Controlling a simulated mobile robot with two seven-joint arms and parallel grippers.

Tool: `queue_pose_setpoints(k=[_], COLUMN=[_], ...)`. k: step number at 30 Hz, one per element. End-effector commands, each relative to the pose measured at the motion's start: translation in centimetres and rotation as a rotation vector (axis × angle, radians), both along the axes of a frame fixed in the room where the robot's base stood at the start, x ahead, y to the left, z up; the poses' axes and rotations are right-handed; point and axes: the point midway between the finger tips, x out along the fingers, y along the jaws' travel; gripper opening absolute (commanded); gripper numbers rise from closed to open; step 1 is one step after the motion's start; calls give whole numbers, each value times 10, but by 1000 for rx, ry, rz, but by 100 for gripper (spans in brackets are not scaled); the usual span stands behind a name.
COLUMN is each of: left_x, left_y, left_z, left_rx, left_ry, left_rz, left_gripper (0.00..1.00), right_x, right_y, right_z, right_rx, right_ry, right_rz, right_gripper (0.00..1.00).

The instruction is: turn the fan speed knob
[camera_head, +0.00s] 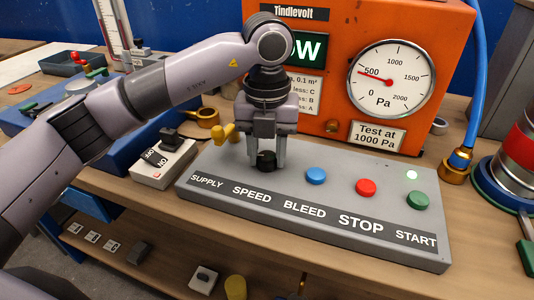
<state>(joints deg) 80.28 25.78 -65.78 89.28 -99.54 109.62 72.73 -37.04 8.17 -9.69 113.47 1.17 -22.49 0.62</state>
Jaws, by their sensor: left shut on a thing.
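The fan speed knob is a small black knob (265,162) on the sloping grey control panel (330,212), above the label SPEED. My left gripper (266,156) points down over it, with one finger on each side, and is shut on the knob. The upper part of the knob is partly hidden between the fingers. My right gripper is not in view.
The panel also has a yellow SUPPLY lever (229,132), a blue button (316,176), a red button (366,187) and a green button (417,200). Behind stands an orange box with a gauge (391,78) reading near 300. A switch box (163,163) sits left.

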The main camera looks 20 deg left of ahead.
Motion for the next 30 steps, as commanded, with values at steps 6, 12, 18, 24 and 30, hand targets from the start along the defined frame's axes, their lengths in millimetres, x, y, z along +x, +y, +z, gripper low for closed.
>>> queue_pose_setpoints(k=[6, 12, 18, 24, 30], left_x=[0, 0, 0, 0, 0], left_y=[0, 0, 0, 0, 0], left_z=[0, 0, 1, 1, 1], left_rx=[-2, 0, -1, -1, -2], left_ry=[-2, -3, -3, -3, -3], left_rz=[-204, -393, -569, -711, -806], left_gripper=[8, 8, 8, 8, 8], right_x=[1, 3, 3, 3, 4], right_y=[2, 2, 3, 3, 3], right_z=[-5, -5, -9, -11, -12], right_rx=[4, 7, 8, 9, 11], right_ry=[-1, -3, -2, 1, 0], right_rz=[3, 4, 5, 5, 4], right_gripper=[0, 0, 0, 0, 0])
